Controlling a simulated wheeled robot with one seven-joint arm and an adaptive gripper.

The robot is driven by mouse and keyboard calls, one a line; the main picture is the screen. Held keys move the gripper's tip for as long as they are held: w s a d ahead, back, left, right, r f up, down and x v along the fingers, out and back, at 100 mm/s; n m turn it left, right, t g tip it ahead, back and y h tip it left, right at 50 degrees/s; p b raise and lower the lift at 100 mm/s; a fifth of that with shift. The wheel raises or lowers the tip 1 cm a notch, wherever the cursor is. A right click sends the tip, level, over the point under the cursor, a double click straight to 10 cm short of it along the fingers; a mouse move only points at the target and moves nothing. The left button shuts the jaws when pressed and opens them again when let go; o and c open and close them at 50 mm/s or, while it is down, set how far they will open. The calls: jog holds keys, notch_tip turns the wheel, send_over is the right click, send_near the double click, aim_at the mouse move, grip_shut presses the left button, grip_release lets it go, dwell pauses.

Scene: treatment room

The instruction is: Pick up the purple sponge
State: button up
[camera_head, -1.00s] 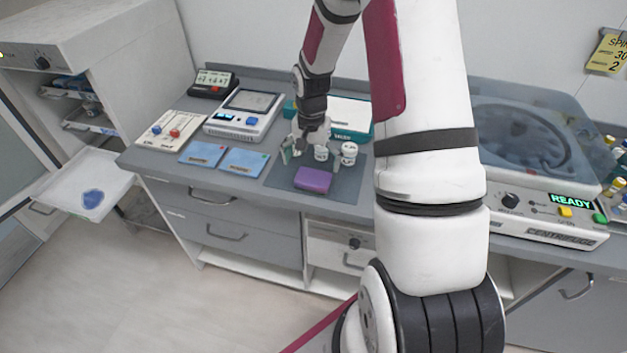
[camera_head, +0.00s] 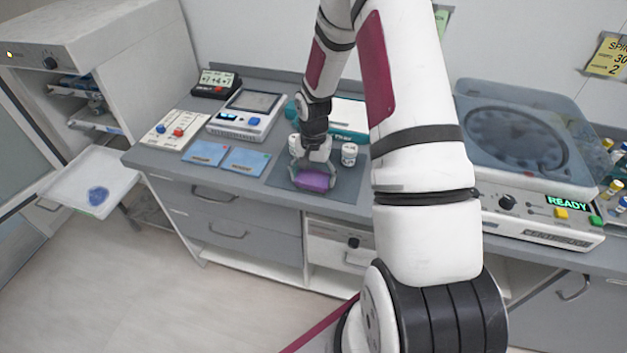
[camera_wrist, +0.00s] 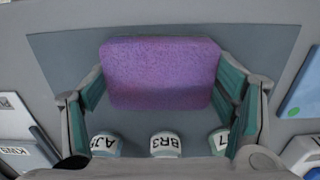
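The purple sponge (camera_head: 312,181) lies on the dark grey mat (camera_head: 347,187) near the front edge of the counter. In the wrist view the sponge (camera_wrist: 162,73) fills the upper middle, between the teal-padded fingers of my gripper (camera_wrist: 163,88). My gripper (camera_head: 314,177) is spread wide, with one finger at each side of the sponge. The fingertips are very close to the sponge's sides; I cannot tell whether they touch it. The gripper hides part of the sponge in the head view.
Several white-capped vials stand behind the sponge, including one marked BR3 (camera_wrist: 164,145) and one to the right (camera_head: 349,154). Blue cards (camera_head: 246,161) lie to the left. A teal-edged box (camera_head: 349,118) is behind. A centrifuge (camera_head: 520,150) stands at right.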

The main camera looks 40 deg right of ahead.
aim_at(315, 177)
dwell(0.4)
jog(key=shift+r, duration=0.9)
jog(key=shift+s+r+b, duration=0.3)
jog(key=shift+r+b, duration=0.15)
jog(key=shift+r, duration=0.45)
jog(key=s+d+r, duration=0.1)
jog(key=s+d, duration=0.1)
jog(key=s, duration=1.3)
jog(key=shift+s+r, duration=0.15)
jog(key=shift+r, duration=0.05)
jog(key=shift+o, duration=0.2)
jog(key=shift+d, duration=0.1)
